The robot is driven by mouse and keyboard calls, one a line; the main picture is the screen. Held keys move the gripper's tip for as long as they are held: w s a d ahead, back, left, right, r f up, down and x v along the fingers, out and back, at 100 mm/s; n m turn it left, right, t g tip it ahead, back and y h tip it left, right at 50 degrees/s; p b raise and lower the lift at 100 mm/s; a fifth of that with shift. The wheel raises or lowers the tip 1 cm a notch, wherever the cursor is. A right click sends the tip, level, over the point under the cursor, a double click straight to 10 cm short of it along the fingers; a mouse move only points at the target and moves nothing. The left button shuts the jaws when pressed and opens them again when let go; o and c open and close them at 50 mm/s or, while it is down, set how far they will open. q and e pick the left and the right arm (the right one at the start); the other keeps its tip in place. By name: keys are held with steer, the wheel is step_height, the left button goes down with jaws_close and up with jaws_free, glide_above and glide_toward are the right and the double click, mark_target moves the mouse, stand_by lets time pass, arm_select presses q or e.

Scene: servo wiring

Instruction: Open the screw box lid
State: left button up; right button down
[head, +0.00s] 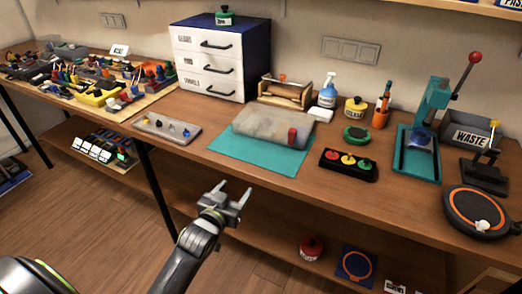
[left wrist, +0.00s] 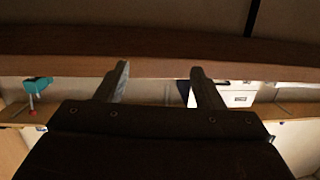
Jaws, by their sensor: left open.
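No container in view is clearly labelled as the screw box. A grey, blotchy slab-like piece (head: 273,126) with a red block (head: 292,135) on its right end lies on a teal mat (head: 238,149); I cannot tell whether it has a lid. A small green-lidded jar (head: 224,17) stands on the drawer cabinet, and a yellow-lidded jar (head: 355,109) stands at the bench's back. My left gripper (head: 231,196) is open and empty in front of the bench edge, apart from everything. Its two spread fingers also show in the left wrist view (left wrist: 160,75). My right gripper is out of view.
A white-fronted drawer cabinet (head: 208,62) stands at the back. A grey tray (head: 166,129) with small parts, a black three-button box (head: 348,164), a teal press (head: 428,122) and a waste bin (head: 472,134) occupy the bench. A lower shelf (head: 262,210) runs beneath.

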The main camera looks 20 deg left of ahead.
arm_select(q)
step_height(320, 180, up, 7)
steer(key=d+t, duration=0.1)
steer(key=t, duration=0.1)
steer(key=shift+h, duration=0.3)
steer(key=w, duration=1.7)
steer(key=shift+a+f, duration=0.15)
steer(key=shift+a, duration=0.05)
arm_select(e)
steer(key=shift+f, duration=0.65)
arm_select(q)
steer(key=shift+s, duration=0.1)
